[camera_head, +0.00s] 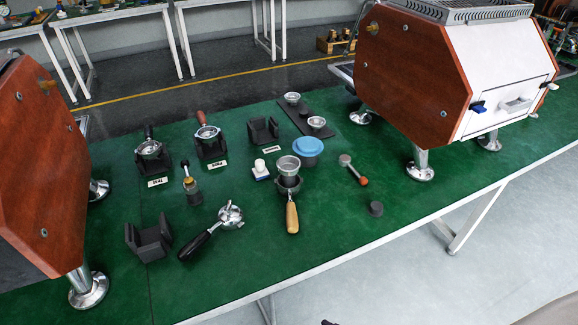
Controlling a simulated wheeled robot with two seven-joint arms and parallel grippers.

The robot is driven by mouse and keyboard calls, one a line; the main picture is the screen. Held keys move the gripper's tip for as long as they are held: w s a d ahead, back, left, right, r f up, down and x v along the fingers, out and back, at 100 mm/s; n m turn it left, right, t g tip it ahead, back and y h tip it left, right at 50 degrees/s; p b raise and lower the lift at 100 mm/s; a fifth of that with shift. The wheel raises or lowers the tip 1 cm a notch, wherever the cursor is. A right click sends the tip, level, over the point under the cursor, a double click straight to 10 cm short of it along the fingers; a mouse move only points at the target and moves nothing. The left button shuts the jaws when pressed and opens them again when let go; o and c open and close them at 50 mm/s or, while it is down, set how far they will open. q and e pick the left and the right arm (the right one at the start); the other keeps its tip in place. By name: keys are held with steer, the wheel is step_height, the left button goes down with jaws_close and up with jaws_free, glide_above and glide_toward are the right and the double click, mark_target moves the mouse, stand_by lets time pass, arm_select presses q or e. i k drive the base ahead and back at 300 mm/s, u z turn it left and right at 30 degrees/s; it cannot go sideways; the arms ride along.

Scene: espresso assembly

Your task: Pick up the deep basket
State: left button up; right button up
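A taller metal cup-like piece (288,166) sits on top of a portafilter with a wooden handle (291,217), nearer to me. I cannot tell for sure from this view which of these is the deep basket. Neither of my grippers can be made out in the picture.
A blue-topped round container (307,146) stands beside the wooden-handled portafilter. Other portafilters (150,149), black holders (149,239), a tamper (191,186) and a black puck (376,209) lie around. Espresso machines (455,80) flank both sides.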

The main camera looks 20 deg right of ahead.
mark_target(287, 165)
steer(key=z, duration=1.3)
steer(key=k, duration=0.95)
steer(key=u, duration=1.2)
steer(key=i, duration=0.5)
